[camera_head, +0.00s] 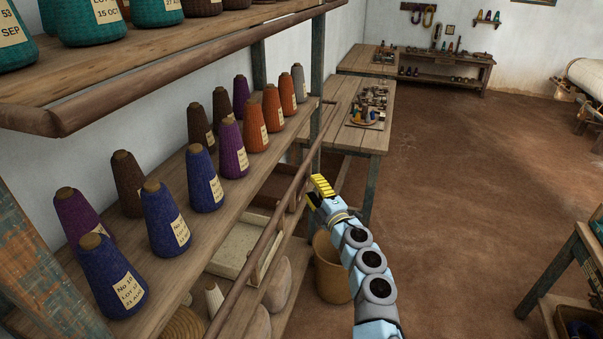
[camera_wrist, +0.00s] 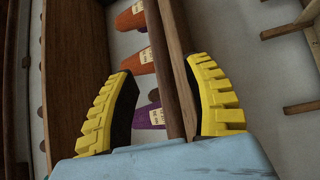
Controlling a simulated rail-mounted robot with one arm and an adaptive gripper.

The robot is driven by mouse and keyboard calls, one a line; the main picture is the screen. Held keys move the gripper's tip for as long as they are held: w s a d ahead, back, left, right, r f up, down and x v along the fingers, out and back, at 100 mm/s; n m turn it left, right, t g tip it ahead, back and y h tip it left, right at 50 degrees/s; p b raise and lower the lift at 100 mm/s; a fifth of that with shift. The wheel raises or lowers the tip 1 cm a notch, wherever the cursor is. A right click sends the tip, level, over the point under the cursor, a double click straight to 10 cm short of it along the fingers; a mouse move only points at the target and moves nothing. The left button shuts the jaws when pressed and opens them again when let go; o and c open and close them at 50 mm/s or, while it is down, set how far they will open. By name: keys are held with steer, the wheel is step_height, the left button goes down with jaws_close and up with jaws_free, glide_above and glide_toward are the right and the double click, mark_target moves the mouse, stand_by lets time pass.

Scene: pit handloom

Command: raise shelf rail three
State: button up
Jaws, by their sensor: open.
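A long brown wooden rail (camera_head: 265,240) runs along the front of the shelf that holds yarn cones, sloping from the near bottom to the far post. No number shows on it, so I cannot tell whether it is rail three. My gripper (camera_head: 319,193) has yellow ribbed fingers and is just right of the rail's far part in the head view. In the wrist view my gripper (camera_wrist: 160,72) is open, and a rail (camera_wrist: 174,85) passes between its two fingers, with visible space on the left side. Whether the right finger touches it I cannot tell.
A thicker rail (camera_head: 180,60) fronts the upper shelf of teal cones. Blue cones (camera_head: 167,225) and orange cones (camera_head: 272,108) stand on the shelf behind the lower rail. A bucket (camera_head: 330,270) stands below my arm.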

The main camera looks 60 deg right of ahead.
mark_target(301, 173)
steer(key=shift+b+x, duration=0.3)
steer(key=shift+x, duration=3.35)
steer(key=shift+w+a, duration=0.1)
jaws_close()
